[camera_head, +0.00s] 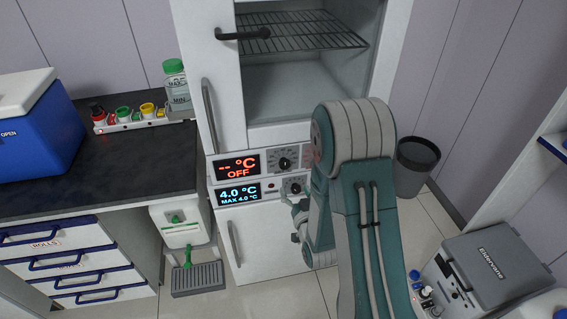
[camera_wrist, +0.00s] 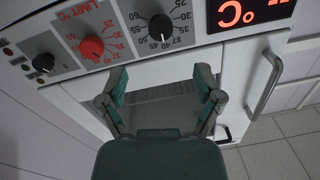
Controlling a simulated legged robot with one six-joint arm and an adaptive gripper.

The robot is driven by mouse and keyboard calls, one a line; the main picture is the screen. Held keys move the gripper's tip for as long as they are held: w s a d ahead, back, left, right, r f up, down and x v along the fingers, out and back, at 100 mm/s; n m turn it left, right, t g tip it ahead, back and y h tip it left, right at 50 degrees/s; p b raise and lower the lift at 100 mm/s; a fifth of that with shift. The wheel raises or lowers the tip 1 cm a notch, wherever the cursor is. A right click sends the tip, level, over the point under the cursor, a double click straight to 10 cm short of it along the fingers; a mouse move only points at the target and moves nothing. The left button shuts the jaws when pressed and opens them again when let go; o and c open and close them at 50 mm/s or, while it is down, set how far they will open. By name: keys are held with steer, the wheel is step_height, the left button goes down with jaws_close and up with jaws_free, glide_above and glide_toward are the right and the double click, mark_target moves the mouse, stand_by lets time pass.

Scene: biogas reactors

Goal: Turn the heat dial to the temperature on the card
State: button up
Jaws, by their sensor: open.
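In the head view, the upper panel's dial (camera_head: 285,163) is beside a display (camera_head: 238,165) reading "-- °C OFF". The red dial there is mostly hidden by my arm. My gripper (camera_head: 297,208) is partly hidden too. I cannot make out a temperature card.
A lower display (camera_head: 238,192) reads 4.0 °C, with another dial (camera_head: 294,187) close to my gripper. The compartment above has a wire rack (camera_head: 300,36). A dark counter (camera_head: 140,160) stands left, a grey bin (camera_head: 416,165) right, and a grey case (camera_head: 490,262) front right.

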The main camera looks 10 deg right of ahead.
mark_target(285, 167)
steer(key=w, duration=1)
steer(key=shift+w+a, duration=0.3)
steer(key=shift+w, duration=0.05)
steer(key=c, duration=1.2)
